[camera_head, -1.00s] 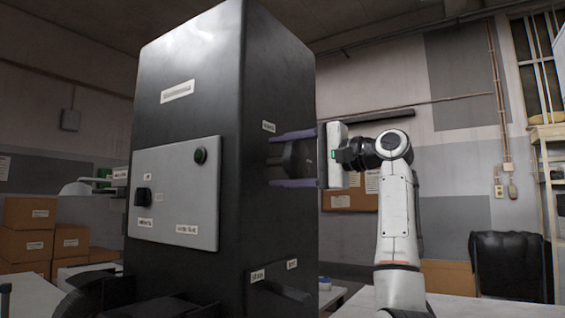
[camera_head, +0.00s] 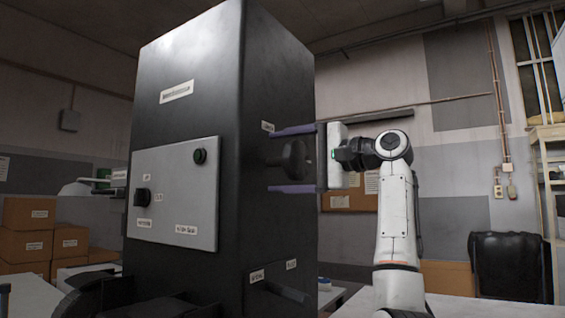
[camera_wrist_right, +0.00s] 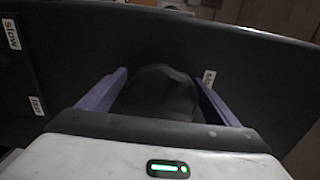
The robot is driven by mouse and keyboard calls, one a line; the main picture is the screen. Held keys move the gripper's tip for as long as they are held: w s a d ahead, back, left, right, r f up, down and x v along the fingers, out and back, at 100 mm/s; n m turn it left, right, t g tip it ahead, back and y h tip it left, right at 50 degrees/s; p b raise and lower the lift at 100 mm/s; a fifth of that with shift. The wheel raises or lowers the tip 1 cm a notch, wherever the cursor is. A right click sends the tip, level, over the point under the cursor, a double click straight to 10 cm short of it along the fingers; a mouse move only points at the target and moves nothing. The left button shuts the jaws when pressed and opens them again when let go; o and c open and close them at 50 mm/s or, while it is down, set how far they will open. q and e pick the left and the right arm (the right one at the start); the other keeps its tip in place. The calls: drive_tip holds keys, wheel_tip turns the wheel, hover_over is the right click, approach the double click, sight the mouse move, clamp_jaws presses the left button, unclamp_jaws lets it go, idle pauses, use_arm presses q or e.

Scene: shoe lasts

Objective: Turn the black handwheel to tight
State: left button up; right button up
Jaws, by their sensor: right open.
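The black handwheel (camera_head: 294,159) sticks out from the right side of the tall black machine (camera_head: 190,110). It also shows as a dark rounded shape in the right wrist view (camera_wrist_right: 160,92). My right gripper (camera_head: 280,160) reaches in from the right with its purple fingers above and below the handwheel. The fingers are open, with visible gaps to the handwheel in the head view. A small white label (camera_head: 267,126) sits on the machine above the handwheel; I cannot read it surely.
A grey panel (camera_head: 175,210) with a black knob and a green button is on the machine's front. A lever (camera_head: 285,292) sits low on its right side, below two labels. Cardboard boxes (camera_head: 28,245) stand at left. A pale table (camera_head: 460,306) lies at lower right.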

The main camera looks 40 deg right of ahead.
sight(301, 160)
drive_tip(key=b+v, duration=0.2)
drive_tip(key=v, duration=0.8)
drive_tip(key=shift+s+b, duration=0.15)
drive_tip(key=shift+b, duration=0.25)
